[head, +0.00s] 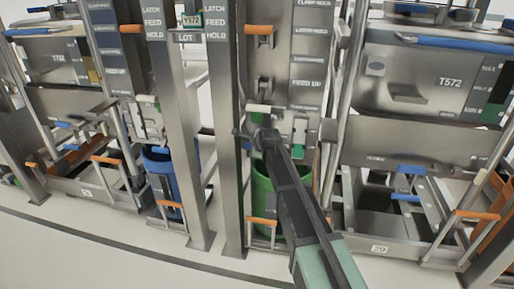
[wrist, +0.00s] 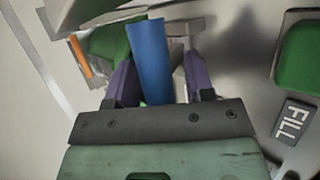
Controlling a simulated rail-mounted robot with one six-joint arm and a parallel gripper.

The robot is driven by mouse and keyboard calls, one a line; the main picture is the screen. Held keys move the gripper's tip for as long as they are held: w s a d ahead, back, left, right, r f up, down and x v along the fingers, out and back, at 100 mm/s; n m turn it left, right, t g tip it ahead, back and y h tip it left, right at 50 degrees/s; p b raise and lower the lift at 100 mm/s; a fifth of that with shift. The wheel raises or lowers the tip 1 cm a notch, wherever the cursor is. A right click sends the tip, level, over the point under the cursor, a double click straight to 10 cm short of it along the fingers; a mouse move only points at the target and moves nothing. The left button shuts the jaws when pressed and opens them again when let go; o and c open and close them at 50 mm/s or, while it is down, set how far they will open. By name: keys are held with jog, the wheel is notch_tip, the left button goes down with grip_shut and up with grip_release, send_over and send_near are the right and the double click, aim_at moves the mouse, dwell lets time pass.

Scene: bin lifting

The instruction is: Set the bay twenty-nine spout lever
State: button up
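In the wrist view, a blue lever grip (wrist: 150,55) stands between the two purple fingers of my gripper (wrist: 160,75). The left finger overlaps or borders its lower left edge, and a small gap shows to the right finger. The fingers are apart, and whether either one touches the grip is unclear. In the head view my gripper (head: 262,138) is at the steel panel above a green bin (head: 267,195), and it hides the grip there. A FILL label (wrist: 293,122) and a green plate (wrist: 302,55) lie to the right in the wrist view.
Steel posts (head: 228,130) stand just left of my gripper. A blue bin (head: 163,180) is further left. A steel hopper marked T572 (head: 425,75) is to the right, above a frame with a number plate (head: 379,249). Orange handles line the lower front.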

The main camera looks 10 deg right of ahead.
jog(key=shift+o, duration=0.5)
jog(key=shift+s+r, duration=0.1)
jog(key=shift+r, duration=0.05)
jog(key=shift+s+r+p, duration=0.25)
jog(key=shift+r+p, duration=0.05)
jog(key=shift+p, duration=0.1)
jog(key=p+v, duration=0.6)
jog(key=v, duration=0.3)
jog(key=shift+s+r, duration=0.2)
jog(key=shift+s, duration=0.15)
jog(key=shift+d, duration=0.1)
